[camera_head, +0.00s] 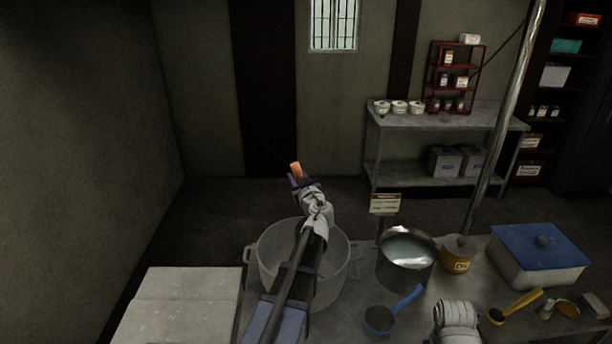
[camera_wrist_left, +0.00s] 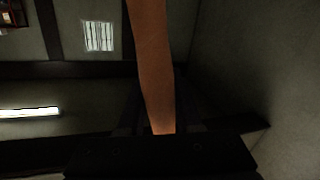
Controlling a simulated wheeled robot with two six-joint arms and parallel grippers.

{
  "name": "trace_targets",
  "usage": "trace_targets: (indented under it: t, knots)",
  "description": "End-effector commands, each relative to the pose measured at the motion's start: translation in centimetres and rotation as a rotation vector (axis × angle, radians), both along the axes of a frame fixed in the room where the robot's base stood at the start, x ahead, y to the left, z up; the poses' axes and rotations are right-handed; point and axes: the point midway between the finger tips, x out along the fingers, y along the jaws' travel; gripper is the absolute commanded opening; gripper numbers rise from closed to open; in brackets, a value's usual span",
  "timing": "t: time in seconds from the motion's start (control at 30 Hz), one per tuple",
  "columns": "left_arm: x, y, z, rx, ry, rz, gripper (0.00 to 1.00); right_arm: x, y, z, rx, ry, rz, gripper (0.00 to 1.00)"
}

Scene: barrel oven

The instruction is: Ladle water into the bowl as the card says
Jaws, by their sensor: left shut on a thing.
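My left gripper (camera_head: 297,178) is raised above the far rim of a large, pale two-handled vessel (camera_head: 347,262). It is shut on an orange strip-like thing (camera_head: 296,169), which also shows in the left wrist view (camera_wrist_left: 153,65); the thing's far end is out of that view. My left arm covers part of the vessel. A metal pot (camera_head: 408,252) with pale water stands right of it. A card (camera_head: 385,204) stands behind the pot, its text too small to read. A blue ladle (camera_head: 382,319) lies on the table in front. I cannot tell which vessel is the bowl. My right gripper does not show.
A yellow tin (camera_head: 458,254) and a blue-lidded box (camera_head: 540,251) stand right of the pot. A yellow-handled scoop (camera_head: 515,306) lies near the front right. A pale block (camera_head: 180,305) is at the left. A slanted metal pole (camera_head: 505,115) rises behind the table.

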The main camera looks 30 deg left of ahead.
Motion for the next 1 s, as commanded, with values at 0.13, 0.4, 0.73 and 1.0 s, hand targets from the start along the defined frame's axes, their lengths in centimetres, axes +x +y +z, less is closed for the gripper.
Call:
trace_targets:
  t: [0.13,0.4,0.73,1.0]
  knots:
    - [-1.3,1.2,0.0,-0.073,-0.071,0.002,0.00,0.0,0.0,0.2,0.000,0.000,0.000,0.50]
    - [-3.1,3.1,-1.1,-0.202,-0.197,0.002,0.00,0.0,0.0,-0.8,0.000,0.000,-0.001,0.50]
    - [-5.1,5.1,-3.0,-0.350,-0.343,0.003,0.00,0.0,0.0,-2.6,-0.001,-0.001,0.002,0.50]
    - [-6.4,6.5,-5.0,-0.466,-0.457,0.002,0.00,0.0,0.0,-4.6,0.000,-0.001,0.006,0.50]
